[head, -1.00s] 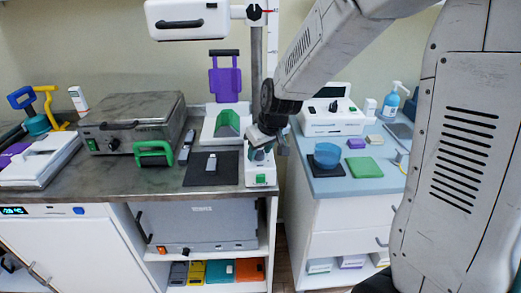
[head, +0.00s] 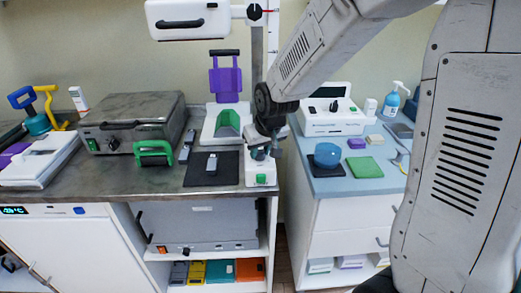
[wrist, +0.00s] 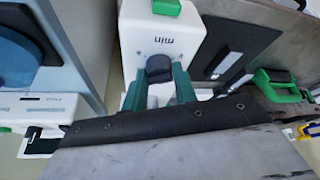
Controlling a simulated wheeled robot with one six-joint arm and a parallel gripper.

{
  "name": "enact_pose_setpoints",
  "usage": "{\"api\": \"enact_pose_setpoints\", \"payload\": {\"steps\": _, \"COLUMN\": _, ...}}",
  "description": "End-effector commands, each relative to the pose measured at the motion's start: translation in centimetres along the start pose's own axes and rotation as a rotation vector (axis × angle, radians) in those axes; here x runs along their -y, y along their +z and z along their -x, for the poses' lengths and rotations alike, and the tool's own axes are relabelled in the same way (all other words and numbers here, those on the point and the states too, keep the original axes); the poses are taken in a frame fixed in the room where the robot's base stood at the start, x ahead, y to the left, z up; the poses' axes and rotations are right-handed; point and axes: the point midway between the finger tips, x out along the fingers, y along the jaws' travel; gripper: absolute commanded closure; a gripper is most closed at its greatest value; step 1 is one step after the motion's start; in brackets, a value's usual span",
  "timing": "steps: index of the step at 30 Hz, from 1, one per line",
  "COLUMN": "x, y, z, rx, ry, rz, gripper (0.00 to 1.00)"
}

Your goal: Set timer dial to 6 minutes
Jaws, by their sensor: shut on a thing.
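The timer (head: 262,169) is a white box with a green button, at the front right corner of the grey counter. In the wrist view the timer's white face (wrist: 140,38) carries the word "min" and a dark dial (wrist: 158,66). My gripper (wrist: 160,78) has its two green fingers on either side of the dial, shut on it. In the head view my gripper (head: 261,150) reaches down onto the timer from above and hides the dial. I cannot read the dial's setting or see a pointer.
A black mat (head: 208,178) with a small grey device lies left of the timer.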

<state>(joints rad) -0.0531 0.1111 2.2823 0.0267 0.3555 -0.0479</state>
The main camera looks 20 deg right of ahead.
Motion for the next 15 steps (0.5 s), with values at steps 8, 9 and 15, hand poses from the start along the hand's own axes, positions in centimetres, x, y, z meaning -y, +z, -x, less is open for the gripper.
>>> {"api": "enact_pose_setpoints", "payload": {"steps": 8, "x": 0.01, "y": 0.03, "z": -0.01, "rx": 0.001, "ry": 0.0, "rz": 0.0, "gripper": 0.5}}
{"api": "enact_pose_setpoints", "payload": {"steps": 9, "x": 0.01, "y": 0.03, "z": -0.01, "rx": 0.001, "ry": 0.0, "rz": 0.0, "gripper": 0.5}}
{"api": "enact_pose_setpoints", "payload": {"steps": 15, "x": 0.01, "y": -0.05, "z": 0.67, "rx": -0.002, "ry": 0.0, "rz": 0.001, "gripper": 0.5}}
